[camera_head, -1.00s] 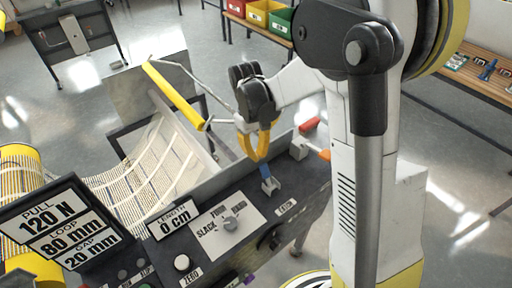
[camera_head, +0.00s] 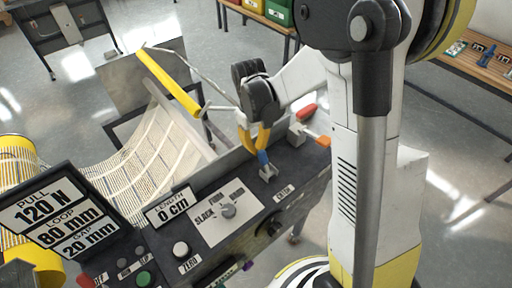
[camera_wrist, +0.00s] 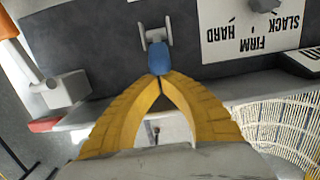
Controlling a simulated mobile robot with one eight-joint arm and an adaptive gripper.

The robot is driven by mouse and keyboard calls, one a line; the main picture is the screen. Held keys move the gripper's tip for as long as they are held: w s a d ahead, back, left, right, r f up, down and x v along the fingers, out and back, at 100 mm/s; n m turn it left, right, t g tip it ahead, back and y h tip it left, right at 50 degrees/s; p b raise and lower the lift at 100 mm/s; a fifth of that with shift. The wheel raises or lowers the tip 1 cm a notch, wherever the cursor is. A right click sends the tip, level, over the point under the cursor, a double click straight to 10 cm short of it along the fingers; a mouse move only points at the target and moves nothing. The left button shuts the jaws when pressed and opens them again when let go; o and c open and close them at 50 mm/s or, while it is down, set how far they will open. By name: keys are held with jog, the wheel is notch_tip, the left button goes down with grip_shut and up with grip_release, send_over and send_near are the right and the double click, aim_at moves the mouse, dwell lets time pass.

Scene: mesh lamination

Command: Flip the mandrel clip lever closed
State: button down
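The lever (camera_head: 263,158) with a blue end stands in a small grey bracket (camera_head: 268,174) on the dark control panel. No mandrel clip label is legible, so I cannot tell for sure that this is the clip lever. My gripper (camera_head: 259,150) has yellow fingers and is right at the blue end from above. In the wrist view, the fingertips (camera_wrist: 157,77) come together and meet the near end of the blue lever (camera_wrist: 158,58). They look shut, with the lever beyond them rather than clearly between them.
A dial (camera_head: 228,211) marked SLACK, FIRM and HARD sits left of the lever. A grey block with an orange-tipped handle (camera_head: 322,140) and a red handle (camera_head: 306,111) lie to the right. Mesh (camera_head: 140,160) and a yellow bar (camera_head: 168,82) are at left.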

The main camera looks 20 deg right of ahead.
aim_at(266, 156)
jog(key=s+t, duration=0.1)
jog(key=s+r+t, duration=0.1)
jog(key=shift+d+r+t+y, duration=0.25)
jog(key=shift+d+t+y, duration=0.1)
jog(key=shift+t+y, duration=0.05)
jog(key=s+t, duration=0.1)
jog(key=s+t+y, duration=0.1)
jog(key=s+d+r+t, duration=0.1)
jog(key=t, duration=0.1)
jog(key=shift+s, duration=0.1)
jog(key=shift+s+d+b, duration=0.2)
jog(key=shift+s+d, duration=0.05)
jog(key=shift+s, duration=0.5)
jog(key=shift+s+d+b, duration=0.2)
jog(key=shift+s, duration=0.55)
